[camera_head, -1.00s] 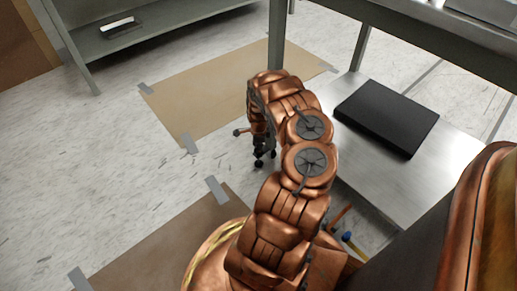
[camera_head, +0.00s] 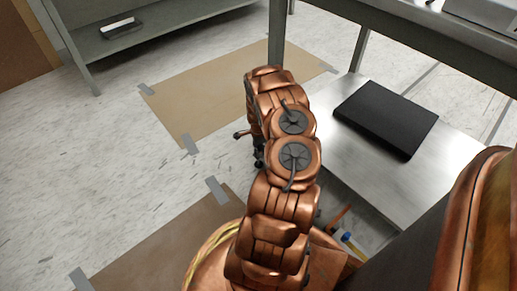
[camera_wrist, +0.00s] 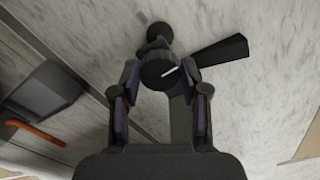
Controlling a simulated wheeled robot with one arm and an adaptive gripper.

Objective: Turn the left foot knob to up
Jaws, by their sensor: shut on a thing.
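In the wrist view a dark round foot knob (camera_wrist: 155,75) with a short white mark sits between the two fingertips of my gripper (camera_wrist: 164,80). The fingers are shut on it, one at each side. The white mark slants up to the right. A black round part (camera_wrist: 158,32) shows just beyond the knob, and a flat black bar (camera_wrist: 222,53) sticks out to the right of it. In the head view my arm covers most of my gripper and the knob, so the grip cannot be seen there.
A steel table (camera_head: 300,42) stands at the right, with a black flat box (camera_head: 386,117) on its low shelf (camera_head: 348,165). Brown sheets (camera_head: 225,90) are taped to the pale floor. Another grey shelf (camera_head: 170,20) stands at the back left. Open floor lies to the left.

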